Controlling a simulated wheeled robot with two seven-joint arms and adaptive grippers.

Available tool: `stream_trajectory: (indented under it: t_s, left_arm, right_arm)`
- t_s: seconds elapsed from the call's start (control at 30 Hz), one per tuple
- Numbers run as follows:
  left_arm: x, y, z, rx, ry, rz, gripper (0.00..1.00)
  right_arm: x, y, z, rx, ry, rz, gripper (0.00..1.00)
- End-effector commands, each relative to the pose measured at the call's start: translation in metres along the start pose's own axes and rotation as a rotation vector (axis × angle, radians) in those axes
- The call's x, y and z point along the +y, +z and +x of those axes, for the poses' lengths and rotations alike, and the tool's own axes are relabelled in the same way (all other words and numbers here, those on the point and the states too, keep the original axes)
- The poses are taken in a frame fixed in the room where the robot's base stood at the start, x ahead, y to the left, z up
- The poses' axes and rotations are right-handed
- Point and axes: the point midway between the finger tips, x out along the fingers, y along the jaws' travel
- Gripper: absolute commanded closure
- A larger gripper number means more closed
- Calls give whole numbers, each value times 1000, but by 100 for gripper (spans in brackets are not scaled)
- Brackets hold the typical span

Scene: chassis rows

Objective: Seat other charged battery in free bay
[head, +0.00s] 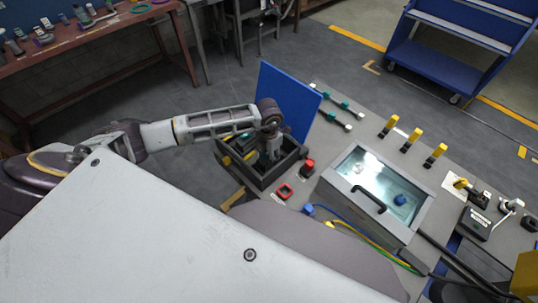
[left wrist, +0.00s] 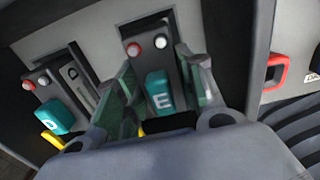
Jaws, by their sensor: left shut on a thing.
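My left gripper (head: 270,150) reaches down into a dark open box (head: 253,183) with a raised blue lid (head: 288,101). In the left wrist view its green-padded fingers (left wrist: 163,88) are shut on battery E (left wrist: 159,90), a grey block with a teal lettered handle and red and white terminals. To its left is battery D (left wrist: 57,116), with a similar teal handle and terminals, inside the same box. I cannot tell whether battery E is raised or resting. The arm and fingers hide much of the box interior. My right gripper is not in view.
A red button (head: 308,166) and a red frame (head: 285,191) lie right of the box. A glass-lidded case (head: 381,186), yellow handles (head: 411,140) and teal-ended bars (head: 332,117) occupy the bench. A blue cart (head: 450,66) stands behind, with open floor between.

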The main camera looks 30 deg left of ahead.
Motion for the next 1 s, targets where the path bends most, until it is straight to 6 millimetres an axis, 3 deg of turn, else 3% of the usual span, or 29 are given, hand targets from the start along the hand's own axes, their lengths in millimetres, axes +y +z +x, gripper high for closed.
stream_trajectory:
  t_s: [0.07,0.1,0.27,0.7,1.0]
  left_arm:
    - [0,1,1,-2,0,0,100]
    - [0,1,0,-2,0,0,58]
    - [0,1,0,-2,0,0,38]
    - [0,0,-1,1,0,0,37]
    - [0,1,-27,-3,1,0,37]
  right_arm:
    - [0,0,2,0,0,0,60]
    - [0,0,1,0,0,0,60]
    - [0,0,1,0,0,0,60]
    - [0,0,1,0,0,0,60]
    - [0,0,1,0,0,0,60]
